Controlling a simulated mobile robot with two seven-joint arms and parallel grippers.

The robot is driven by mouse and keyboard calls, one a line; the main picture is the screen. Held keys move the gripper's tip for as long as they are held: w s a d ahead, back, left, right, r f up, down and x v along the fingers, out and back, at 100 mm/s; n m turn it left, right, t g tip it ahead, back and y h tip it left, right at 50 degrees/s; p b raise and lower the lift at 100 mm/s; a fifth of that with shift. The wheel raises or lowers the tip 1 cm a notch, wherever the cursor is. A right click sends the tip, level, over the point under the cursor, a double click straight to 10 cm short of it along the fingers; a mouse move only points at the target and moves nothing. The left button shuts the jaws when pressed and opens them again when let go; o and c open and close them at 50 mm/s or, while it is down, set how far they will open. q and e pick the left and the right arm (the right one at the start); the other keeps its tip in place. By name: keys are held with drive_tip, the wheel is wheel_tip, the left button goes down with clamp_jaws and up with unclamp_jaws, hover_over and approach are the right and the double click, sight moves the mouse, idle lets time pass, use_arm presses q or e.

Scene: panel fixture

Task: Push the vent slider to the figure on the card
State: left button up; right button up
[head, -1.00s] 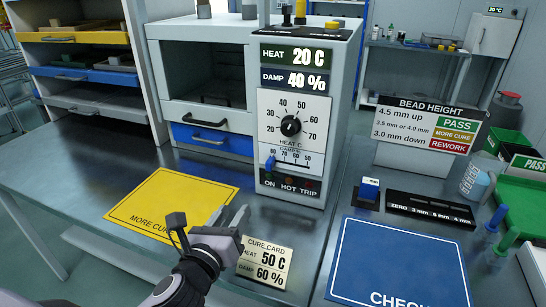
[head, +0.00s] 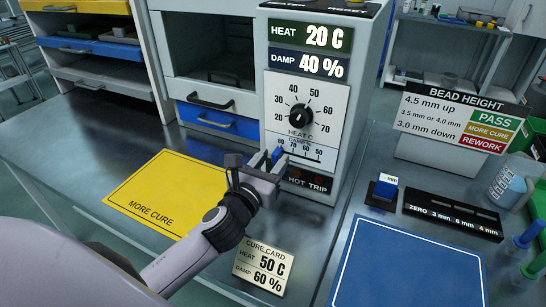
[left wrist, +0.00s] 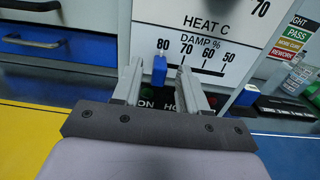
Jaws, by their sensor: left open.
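The vent slider is a small blue knob (left wrist: 160,69) under the DAMP % scale (left wrist: 190,50), below the 80 mark at the scale's left end. In the head view the blue knob (head: 277,155) is partly hidden by my left gripper (head: 268,162). That gripper is open and empty at the panel's lower front. In the left wrist view its fingers (left wrist: 160,80) stand left and right of the knob, with gaps; I cannot tell how deep they reach. The cure card (head: 264,267) reads HEAT 50 C, DAMP 60 %. The damp display (head: 308,64) reads 40 %. My right gripper is not in view.
The heat dial (head: 301,115) sits above the scale. A yellow mat (head: 160,195) lies left, a blue mat (head: 410,265) right. A blue block (head: 386,187) stands right of the panel.

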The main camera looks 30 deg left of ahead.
sight(306, 156)
use_arm(q)
drive_tip(key=shift+w, duration=0.6)
clamp_jaws()
drive_tip(key=shift+w+d+p, duration=0.15)
drive_tip(key=shift+d+p, duration=0.45)
drive_tip(key=shift+d, duration=2.4)
unclamp_jaws()
drive_tip(key=s, duration=0.7)
drive_tip(key=shift+d, duration=0.2)
drive_tip(key=shift+s, duration=0.1)
